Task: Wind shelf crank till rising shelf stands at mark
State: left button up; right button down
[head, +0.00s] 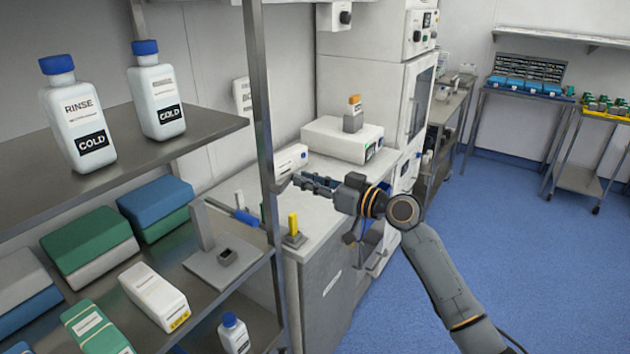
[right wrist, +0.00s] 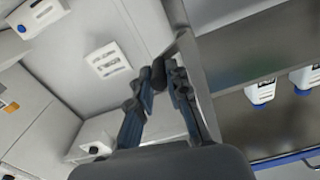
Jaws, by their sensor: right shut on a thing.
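My right gripper (head: 298,182) reaches in from the right to the front post of the steel shelf rack. In the right wrist view its fingers (right wrist: 158,82) are closed around a dark knob (right wrist: 159,70), which looks like the crank's handle. The rest of the crank is mostly hidden in the head view. The upper shelf (head: 195,138) carries a RINSE bottle (head: 77,120) and a second COLD bottle (head: 157,95). The lower shelf (head: 215,305) holds boxes. I cannot tell which shelf rises, and I make out no height mark. My left gripper is not in view.
Green (head: 88,240) and blue (head: 155,200) packs and a white carton (head: 152,296) lie on the lower shelf. A white counter (head: 335,190) with a boxy device (head: 342,138) stands behind the gripper. Blue floor (head: 520,240) is clear to the right.

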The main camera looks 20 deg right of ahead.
jog(key=m, duration=0.1)
jog(key=f+m+b, duration=0.1)
jog(key=shift+w+a+f+m, duration=0.1)
jog(key=shift+w+m, duration=0.05)
jog(key=shift+m, duration=0.25)
pick_arm(q)
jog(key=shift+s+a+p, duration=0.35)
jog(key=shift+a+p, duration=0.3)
jog(key=shift+p, duration=0.1)
pick_arm(e)
jog(key=shift+s+a+f+m, duration=0.1)
jog(key=shift+f+m, duration=0.5)
jog(key=shift+m, duration=1.05)
jog(key=shift+s+a+f+m, duration=0.15)
jog(key=shift+f+m, duration=0.45)
jog(key=shift+m, duration=1.1)
jog(key=shift+a+f+m, duration=0.1)
jog(key=shift+f+m, duration=0.5)
jog(key=shift+m, duration=1.05)
